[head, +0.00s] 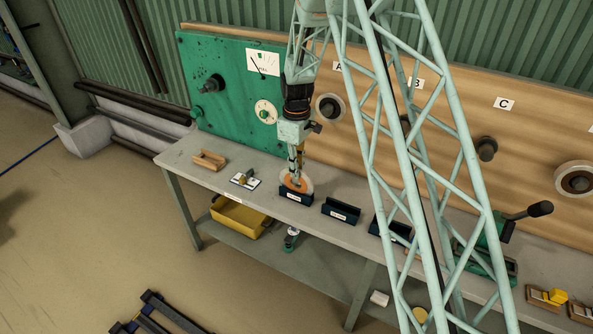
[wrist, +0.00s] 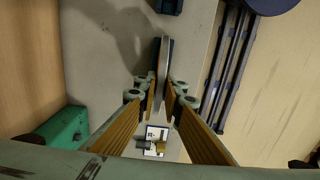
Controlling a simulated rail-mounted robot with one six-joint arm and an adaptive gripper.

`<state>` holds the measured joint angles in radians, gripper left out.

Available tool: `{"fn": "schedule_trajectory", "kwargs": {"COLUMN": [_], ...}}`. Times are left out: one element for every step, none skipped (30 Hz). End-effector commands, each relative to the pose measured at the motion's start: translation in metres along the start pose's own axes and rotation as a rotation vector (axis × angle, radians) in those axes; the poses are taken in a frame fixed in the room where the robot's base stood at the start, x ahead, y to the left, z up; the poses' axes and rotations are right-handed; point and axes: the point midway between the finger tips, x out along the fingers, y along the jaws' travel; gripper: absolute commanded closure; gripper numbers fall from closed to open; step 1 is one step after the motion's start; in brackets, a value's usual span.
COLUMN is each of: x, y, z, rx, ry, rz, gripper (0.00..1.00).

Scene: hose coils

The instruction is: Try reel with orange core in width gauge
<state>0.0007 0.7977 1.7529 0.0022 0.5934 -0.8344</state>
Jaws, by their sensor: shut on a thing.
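A reel with an orange core (head: 294,184) and a pale rim is upright at a dark blue rack (head: 296,198) on the bench. My gripper (head: 297,172) is shut on the reel from above. In the wrist view the reel (wrist: 164,58) shows edge-on as a thin pale strip between the fingertips of my gripper (wrist: 165,98). The reel's lower edge is hidden by the rack's front wall; I cannot tell whether it rests inside or is slightly raised. A wooden U-shaped block (head: 208,160), possibly the width gauge, stands on the bench to the left.
A white card with a small device (head: 245,180) lies between the wooden block and rack. More dark blue racks (head: 341,211) stand right. A green panel (head: 225,85) and wooden pegboard (head: 450,110) back the bench. A yellow bin (head: 238,217) sits below.

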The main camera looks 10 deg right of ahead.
Motion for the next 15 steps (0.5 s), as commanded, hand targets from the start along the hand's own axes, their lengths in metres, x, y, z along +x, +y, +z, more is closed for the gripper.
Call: {"fn": "schedule_trajectory", "kwargs": {"x": [-0.0008, -0.0008, -0.0008, -0.0008, -0.0008, -0.0007, -0.0007, -0.0006, -0.0006, -0.0005, -0.0005, -0.0004, -0.0003, -0.0003, -0.0003], "y": [0.0003, 0.0003, 0.0003, 0.0003, 0.0003, 0.0003, 0.0002, 0.0002, 0.0002, 0.0002, 0.0002, 0.0001, 0.0001, 0.0001, 0.0001], "z": [-0.0003, -0.0003, -0.0003, -0.0003, -0.0003, -0.0003, -0.0002, -0.0002, -0.0002, -0.0002, -0.0001, -0.0001, -0.0001, -0.0001, -0.0001], "rx": [0.0, 0.0, 0.0, 0.0, 0.0, 0.0, 0.0, 0.0, 0.0, 0.0, 0.0, 0.0, 0.0, 0.0, 0.0], "ry": [0.001, 0.001, 0.001, 0.001, 0.001, 0.001, 0.001, 0.0, 0.0, 0.0, 0.0, 0.0, 0.0, 0.0, 0.0], "rz": [0.001, 0.001, 0.001, 0.001, 0.001, 0.001, 0.001, 0.0, 0.0, 0.0, 0.0, 0.0, 0.0, 0.0, 0.0], "gripper": [1.0, 1.0, 1.0, 0.91, 0.88, 0.85, 0.82, 0.79, 0.76, 0.76, 0.76, 0.76, 0.76, 0.76, 0.76]}}
